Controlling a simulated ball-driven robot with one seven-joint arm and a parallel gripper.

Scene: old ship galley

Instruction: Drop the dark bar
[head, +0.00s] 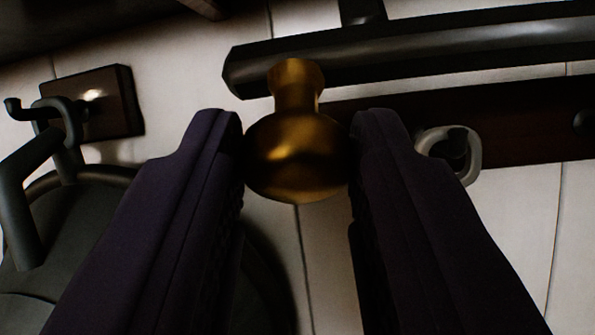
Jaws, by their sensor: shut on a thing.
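The dark bar (430,52) runs across the upper right of the head view, slightly tilted, with its left end in view and its right end cut off by the frame. A round brass knob (297,160) with a short neck sits at the bar's near side, close to the left end. My gripper (298,150) is shut on the brass knob, one dark purple finger on each side. The fingers hide little of the bar itself. A dark upright piece (362,12) meets the bar from above.
Behind is a pale panelled wall (330,255). A dark wooden rail (500,120) with a grey metal ring (470,160) lies below the bar. At left, a wooden block (110,100) with a hook holds a dark round pan (60,240) by its handle.

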